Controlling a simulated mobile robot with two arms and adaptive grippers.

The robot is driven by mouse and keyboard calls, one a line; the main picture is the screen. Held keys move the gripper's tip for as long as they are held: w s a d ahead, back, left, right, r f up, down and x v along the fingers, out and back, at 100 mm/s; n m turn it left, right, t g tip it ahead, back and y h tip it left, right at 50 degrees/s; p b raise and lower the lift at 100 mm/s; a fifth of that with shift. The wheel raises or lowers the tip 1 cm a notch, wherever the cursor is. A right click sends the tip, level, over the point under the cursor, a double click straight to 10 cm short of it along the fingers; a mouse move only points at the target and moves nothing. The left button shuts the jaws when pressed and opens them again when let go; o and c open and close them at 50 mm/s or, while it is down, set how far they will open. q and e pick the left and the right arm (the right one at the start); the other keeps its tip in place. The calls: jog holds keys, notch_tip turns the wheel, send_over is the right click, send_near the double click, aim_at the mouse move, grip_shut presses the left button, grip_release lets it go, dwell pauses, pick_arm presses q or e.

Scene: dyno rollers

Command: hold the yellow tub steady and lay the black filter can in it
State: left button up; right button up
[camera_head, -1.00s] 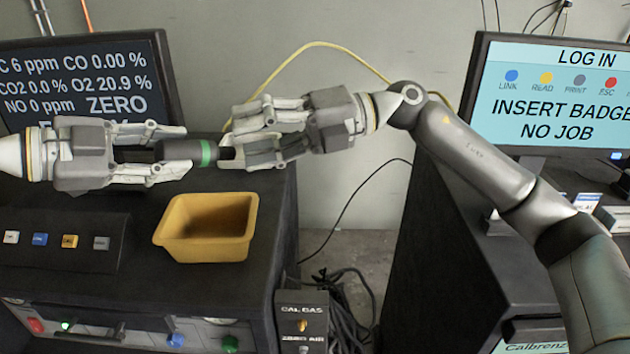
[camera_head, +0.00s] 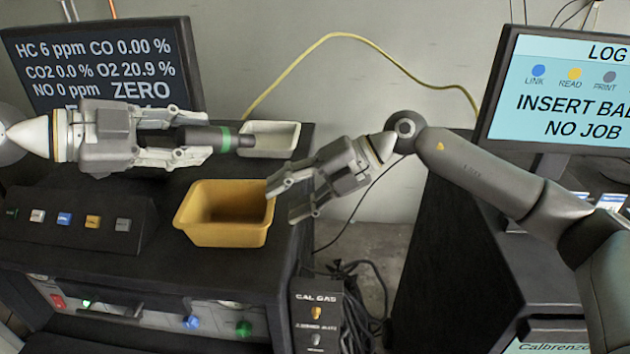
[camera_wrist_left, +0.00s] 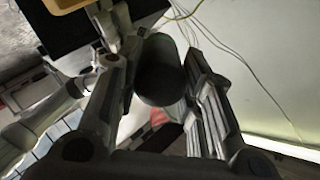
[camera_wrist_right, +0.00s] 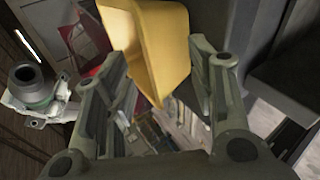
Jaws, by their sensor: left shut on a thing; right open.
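The yellow tub (camera_head: 225,236) stands upright on the dark cabinet top and looks empty. My left gripper (camera_head: 192,137) is shut on the black filter can (camera_head: 205,137), which has a green band. It holds the can lying level, above and behind the tub. The can also shows between the fingers in the left wrist view (camera_wrist_left: 158,75) and at the left of the right wrist view (camera_wrist_right: 27,85). My right gripper (camera_head: 281,203) is open at the tub's right end. In the right wrist view the tub (camera_wrist_right: 150,45) lies ahead between the fingers; I cannot tell whether they touch it.
A white tray (camera_head: 270,150) stands behind the tub, near the can's free end. A sloped button panel (camera_head: 85,222) is left of the tub. Monitors stand at the left (camera_head: 100,65) and right (camera_head: 570,95). A gap separates the two cabinets.

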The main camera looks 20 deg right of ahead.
jog(key=shift+x, duration=1.6)
grip_shut()
